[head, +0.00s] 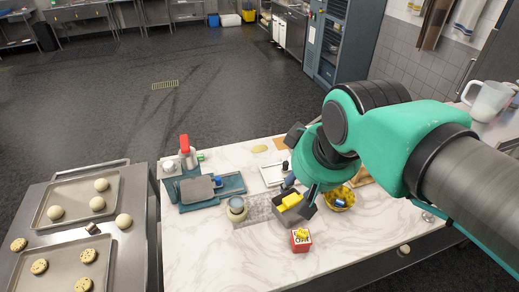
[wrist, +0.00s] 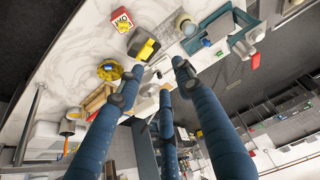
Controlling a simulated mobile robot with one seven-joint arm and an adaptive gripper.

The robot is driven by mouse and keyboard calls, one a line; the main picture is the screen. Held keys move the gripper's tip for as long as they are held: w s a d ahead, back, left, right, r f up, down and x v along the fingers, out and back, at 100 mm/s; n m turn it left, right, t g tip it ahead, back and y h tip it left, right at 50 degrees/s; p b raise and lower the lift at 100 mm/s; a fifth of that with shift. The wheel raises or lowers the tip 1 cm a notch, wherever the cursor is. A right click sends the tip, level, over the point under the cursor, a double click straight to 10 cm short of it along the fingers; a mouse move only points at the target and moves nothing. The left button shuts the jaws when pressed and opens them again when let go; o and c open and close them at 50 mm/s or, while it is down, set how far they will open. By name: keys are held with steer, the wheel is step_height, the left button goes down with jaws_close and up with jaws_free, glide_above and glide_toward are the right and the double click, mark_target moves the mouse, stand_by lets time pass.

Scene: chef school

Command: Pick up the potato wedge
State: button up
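I cannot tell for certain which thing is the potato wedge. A small flat pale-yellow piece (head: 260,148) lies on the far part of the marble counter and may be it. Blocky yellow pieces (head: 291,200) sit in a grey container (head: 287,217) below my gripper. My gripper (head: 299,178) hangs over the counter, to the right of the pale piece and apart from it. In the wrist view its three blue fingers (wrist: 158,78) are spread, with nothing held between them. I cannot make out the pale piece in that view.
A red-and-white box (head: 300,241) stands in front of the grey container, and a yellow bowl (head: 341,197) is to its right. Baking trays (head: 68,250) are further left. The front counter (head: 215,262) is clear.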

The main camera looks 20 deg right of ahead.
steer(key=w+r+n+g+p, duration=0.1)
steer(key=w+r, duration=0.2)
steer(key=w, duration=0.3)
steer(key=w+r+n, duration=0.1)
steer(key=w+r, duration=0.2)
steer(key=w, duration=0.2)
steer(key=n+g+p, duration=0.6)
steer(key=n+p, duration=0.2)
steer(key=n, duration=0.5)
glide_above(260, 148)
steer(key=w+a, duration=0.2)
steer(key=w, duration=0.1)
step_height(260, 148, down, 25)
step_height(260, 148, down, 14)
steer(key=w+d+n+g+p, duration=0.1)
steer(key=d+n, duration=0.1)
steer(key=shift+w+n+g+p, duration=0.2)
steer(key=shift+n+g+p, duration=0.1)
steer(key=shift+p, duration=0.1)
steer(key=shift+x, duration=1.2)
